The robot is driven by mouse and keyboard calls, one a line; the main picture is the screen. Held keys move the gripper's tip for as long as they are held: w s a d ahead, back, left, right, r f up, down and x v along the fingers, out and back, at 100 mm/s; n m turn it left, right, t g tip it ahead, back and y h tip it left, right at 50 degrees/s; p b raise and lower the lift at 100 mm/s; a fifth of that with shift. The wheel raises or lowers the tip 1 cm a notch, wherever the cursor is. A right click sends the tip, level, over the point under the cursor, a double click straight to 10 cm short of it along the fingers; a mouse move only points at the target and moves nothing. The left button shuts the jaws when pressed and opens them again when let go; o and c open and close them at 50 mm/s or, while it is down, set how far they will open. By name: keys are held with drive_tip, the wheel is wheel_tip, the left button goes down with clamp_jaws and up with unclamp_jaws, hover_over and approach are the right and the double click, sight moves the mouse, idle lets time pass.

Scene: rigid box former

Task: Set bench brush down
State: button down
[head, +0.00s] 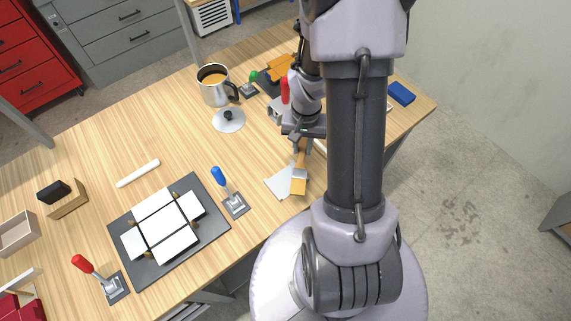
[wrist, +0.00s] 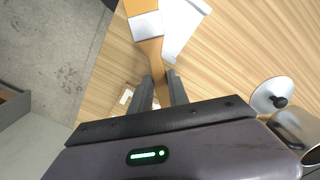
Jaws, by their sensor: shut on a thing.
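The bench brush (head: 299,181) has a wooden handle, a pale metal band and an orange-tan head. My gripper (head: 298,146) is shut on its handle, near the front edge of the wooden table (head: 262,148). In the wrist view the brush (wrist: 148,28) points away from me, its handle running between the two fingers of my gripper (wrist: 161,82). White sheets (head: 278,182) lie on the table beside and partly behind the brush head. I cannot tell whether the brush touches the table. My arm hides part of the table to the right.
A blue-handled clamp (head: 222,178) stands left of the brush, by a dark plate (head: 218,225) with white panels. A steel pot (head: 214,85) and its lid (head: 228,121) are farther back. A blue block (head: 401,93) lies at the right. Bare tabletop shows between lid and sheets.

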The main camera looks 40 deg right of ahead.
drive_tip(key=a, duration=0.4)
drive_tip(key=shift+s+a+f, duration=0.1)
drive_tip(key=shift+a+f, duration=0.15)
drive_tip(key=shift+a, duration=0.15)
drive_tip(key=f, duration=0.1)
drive_tip(key=f+b, duration=0.2)
drive_tip(key=shift+a+f, duration=0.25)
drive_tip(key=shift+f, duration=0.15)
drive_tip(key=shift+r, duration=0.15)
drive_tip(key=c, duration=1.3)
unclamp_jaws()
drive_tip(key=shift+o, duration=0.2)
